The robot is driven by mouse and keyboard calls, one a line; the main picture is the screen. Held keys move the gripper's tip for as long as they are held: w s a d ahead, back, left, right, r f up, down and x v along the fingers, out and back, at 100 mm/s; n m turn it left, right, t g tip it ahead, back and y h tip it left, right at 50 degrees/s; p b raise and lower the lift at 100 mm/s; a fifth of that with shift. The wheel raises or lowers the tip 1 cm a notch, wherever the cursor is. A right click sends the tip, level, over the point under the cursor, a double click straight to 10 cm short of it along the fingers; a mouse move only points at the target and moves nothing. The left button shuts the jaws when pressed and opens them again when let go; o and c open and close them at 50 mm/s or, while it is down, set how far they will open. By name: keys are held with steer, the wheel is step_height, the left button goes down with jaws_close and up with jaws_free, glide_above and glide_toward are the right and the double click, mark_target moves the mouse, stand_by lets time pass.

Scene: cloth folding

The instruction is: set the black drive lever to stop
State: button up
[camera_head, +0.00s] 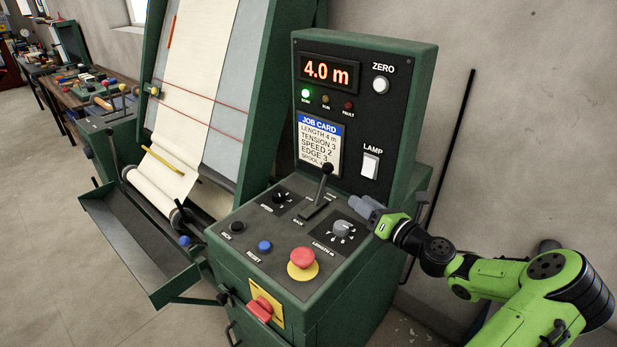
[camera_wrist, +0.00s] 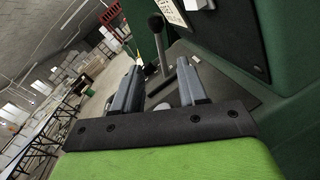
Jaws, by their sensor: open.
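The black drive lever (camera_head: 321,187) stands in a slot plate on the sloped top of the green console, its round knob up and leaning slightly toward the display panel. Its slot labels are too small or covered to read fully. In the wrist view the lever (camera_wrist: 157,45) shows beyond and between the fingers. My gripper (camera_head: 364,206) is to the right of the lever, low over the console near the length knob, apart from the lever. In the wrist view my gripper (camera_wrist: 160,82) has its two grey fingers spread with nothing between them.
The length knob (camera_head: 344,231) is just below my gripper. A red emergency button (camera_head: 303,259), a blue reset button (camera_head: 265,246) and a speed knob (camera_head: 279,198) are nearby. The upright panel carries a display (camera_head: 327,72) reading 4.0 m and a job card (camera_head: 320,143).

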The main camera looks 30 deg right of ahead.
mark_target(326, 178)
steer(key=w, duration=0.5)
steer(key=w+a+b, duration=0.1)
steer(key=w, duration=0.4)
steer(key=w+a, duration=0.1)
steer(key=w, duration=0.4)
steer(key=shift+b, duration=0.4)
steer(key=shift+s, duration=0.1)
steer(key=shift+c, duration=0.2)
jaws_close()
